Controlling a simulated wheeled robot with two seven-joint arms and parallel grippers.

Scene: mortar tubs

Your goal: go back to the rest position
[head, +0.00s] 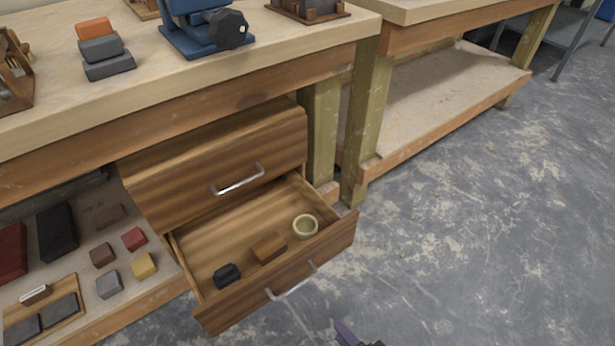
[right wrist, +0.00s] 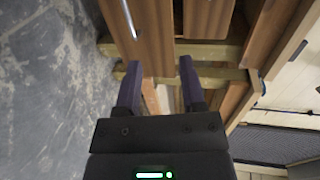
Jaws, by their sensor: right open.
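My right gripper (right wrist: 158,72) is open in the right wrist view, its two dark purple fingers apart with nothing held between them. In the head view only a small purple and dark tip of my right gripper (head: 350,337) shows at the bottom edge, over the floor and apart from the drawer. My left gripper is not in view. The lower drawer (head: 325,242) under the workbench stands open. In it are a small black object (head: 227,276), a brown block (head: 268,248) and a cream ring-shaped piece (head: 305,226).
The upper drawer (head: 190,190) looks shut. The workbench (head: 170,88) carries stacked blocks (head: 103,50) and a blue vise-like tool (head: 195,35). Several colored blocks lie on the shelf at left. A second bench (head: 440,100) stands behind. The grey floor (head: 480,240) at right is clear.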

